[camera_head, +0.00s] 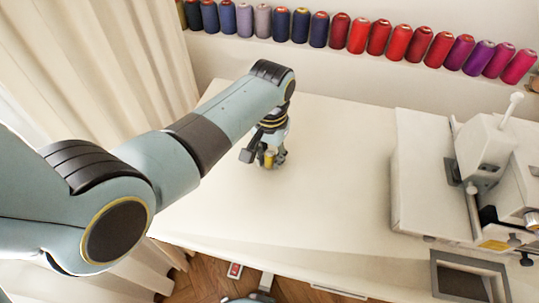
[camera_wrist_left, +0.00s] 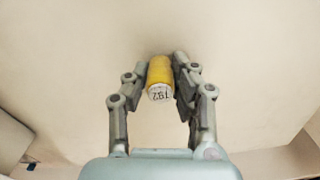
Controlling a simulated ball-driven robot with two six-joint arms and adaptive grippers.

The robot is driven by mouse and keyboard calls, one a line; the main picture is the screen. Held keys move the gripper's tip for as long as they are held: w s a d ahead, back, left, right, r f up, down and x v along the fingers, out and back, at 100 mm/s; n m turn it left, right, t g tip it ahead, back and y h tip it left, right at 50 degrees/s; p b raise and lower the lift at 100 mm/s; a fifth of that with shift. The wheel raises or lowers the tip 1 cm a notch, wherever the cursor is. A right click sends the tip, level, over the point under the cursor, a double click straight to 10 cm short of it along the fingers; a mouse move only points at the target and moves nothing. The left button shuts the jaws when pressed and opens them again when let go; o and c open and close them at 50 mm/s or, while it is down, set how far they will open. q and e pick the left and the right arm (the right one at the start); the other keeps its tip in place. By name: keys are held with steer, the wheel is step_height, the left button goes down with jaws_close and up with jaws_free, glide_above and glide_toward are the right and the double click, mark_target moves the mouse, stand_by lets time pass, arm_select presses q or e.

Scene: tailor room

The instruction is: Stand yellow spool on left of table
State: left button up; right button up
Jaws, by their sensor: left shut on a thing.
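The yellow spool (camera_wrist_left: 160,72) is between the two fingers of my left gripper (camera_wrist_left: 161,75), which is shut on it. In the left wrist view its pale end with a printed number faces the camera. In the head view the spool (camera_head: 269,159) shows as a small yellow patch between the fingers of my left gripper (camera_head: 268,160). The gripper points down over the left part of the white table (camera_head: 330,160). I cannot tell whether the spool touches the table top. My right gripper is not in view.
A sewing machine (camera_head: 490,160) stands on the table's right side. A row of coloured thread spools (camera_head: 360,35) stands on a shelf behind the table. A cream curtain (camera_head: 100,60) hangs at the left. The table's middle is clear.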

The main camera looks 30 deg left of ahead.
arm_select(q)
steer(key=o, duration=0.8)
steer(key=shift+f, duration=0.1)
steer(key=shift+o, duration=0.2)
step_height(320, 180, up, 12)
steer(key=p, duration=0.1)
steer(key=shift+r, duration=0.2)
